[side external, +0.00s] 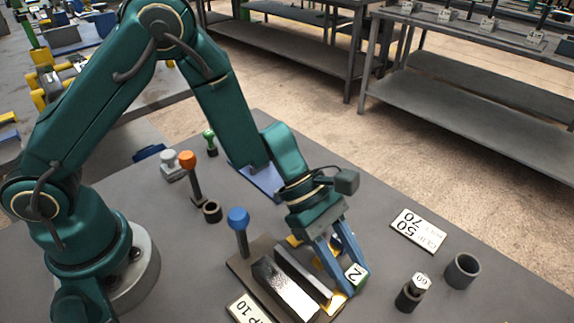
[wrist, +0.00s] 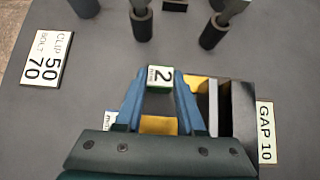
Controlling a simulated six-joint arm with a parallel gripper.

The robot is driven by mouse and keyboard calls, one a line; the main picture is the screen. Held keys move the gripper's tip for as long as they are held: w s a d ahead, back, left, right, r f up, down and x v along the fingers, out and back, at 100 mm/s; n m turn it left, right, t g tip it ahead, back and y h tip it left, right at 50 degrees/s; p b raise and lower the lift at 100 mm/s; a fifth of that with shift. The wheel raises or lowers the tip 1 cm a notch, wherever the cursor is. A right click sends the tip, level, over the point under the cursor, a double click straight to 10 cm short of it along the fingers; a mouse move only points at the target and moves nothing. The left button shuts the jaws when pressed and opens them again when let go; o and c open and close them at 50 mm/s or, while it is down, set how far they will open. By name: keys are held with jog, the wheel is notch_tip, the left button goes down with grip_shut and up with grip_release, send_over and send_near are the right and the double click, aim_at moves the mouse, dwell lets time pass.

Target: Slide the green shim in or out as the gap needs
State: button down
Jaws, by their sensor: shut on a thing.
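The green shim (side external: 355,274) carries a white label with a 2 on its top. It also shows in the wrist view (wrist: 160,78), between my fingertips. My gripper (side external: 347,278) is shut on it, with blue fingers on either side. The shim is at the right end of the gap fixture (side external: 244,262), close to its yellow parts. I cannot tell whether its lower part is in the gap. The fixture has a shiny metal block (side external: 285,287) and a gap label (wrist: 266,132) reading GAP 10.
A plate reading CLIP 50, BOLT 70 (side external: 418,231) lies to the right. A dark cup (side external: 462,271) and a post labelled 60 (side external: 421,281) stand nearby. An orange-knobbed post (side external: 188,160) is farther back.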

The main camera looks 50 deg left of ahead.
jog(key=shift+s, duration=0.35)
jog(key=c, duration=0.5)
grip_release()
jog(key=shift+w, duration=0.1)
